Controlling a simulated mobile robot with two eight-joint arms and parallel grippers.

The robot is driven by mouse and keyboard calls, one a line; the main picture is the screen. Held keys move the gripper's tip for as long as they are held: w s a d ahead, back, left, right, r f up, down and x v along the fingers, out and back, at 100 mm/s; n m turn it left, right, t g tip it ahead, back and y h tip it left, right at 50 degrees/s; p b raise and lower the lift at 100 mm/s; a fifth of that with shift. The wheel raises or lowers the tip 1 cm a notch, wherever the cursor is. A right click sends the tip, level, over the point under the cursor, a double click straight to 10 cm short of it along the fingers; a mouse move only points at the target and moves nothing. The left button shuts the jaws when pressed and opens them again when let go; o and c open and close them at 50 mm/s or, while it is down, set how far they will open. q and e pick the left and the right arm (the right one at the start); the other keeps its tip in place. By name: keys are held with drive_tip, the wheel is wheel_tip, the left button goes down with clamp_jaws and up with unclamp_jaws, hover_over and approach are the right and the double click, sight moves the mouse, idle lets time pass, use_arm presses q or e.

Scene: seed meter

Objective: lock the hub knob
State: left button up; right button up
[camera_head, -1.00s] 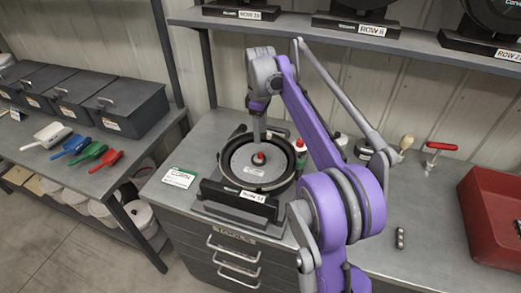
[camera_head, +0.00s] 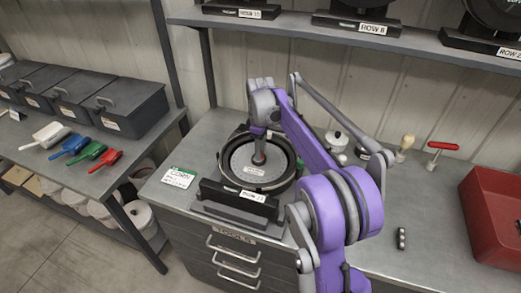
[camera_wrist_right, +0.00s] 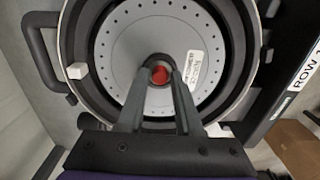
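The red hub knob (camera_wrist_right: 160,75) sits at the centre of the grey seed disc (camera_wrist_right: 122,52) in the right wrist view. The disc lies inside the round black meter housing (camera_head: 283,146) on the bench, marked with a row label. My right gripper (camera_head: 259,160) points down over the hub and hides most of the knob in the head view. In the wrist view its two fingers (camera_wrist_right: 160,68) stand on either side of the knob, very near it. Whether they press on it cannot be told. My left gripper is not in view.
A green and white corn card (camera_head: 178,178) lies left of the meter. A white-lidded pot (camera_head: 337,138), a red-handled tool (camera_head: 441,147) and a red bin (camera_head: 495,210) stand to the right. More meters sit on the shelf (camera_head: 400,48) above.

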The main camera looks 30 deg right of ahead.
clamp_jaws()
drive_tip(key=shift+m, duration=0.3)
drive_tip(key=m, duration=1.1)
drive_tip(key=shift+m, duration=0.4)
drive_tip(key=m, duration=0.5)
drive_tip(key=shift+m, duration=0.3)
drive_tip(key=shift+o, duration=2.2)
unclamp_jaws()
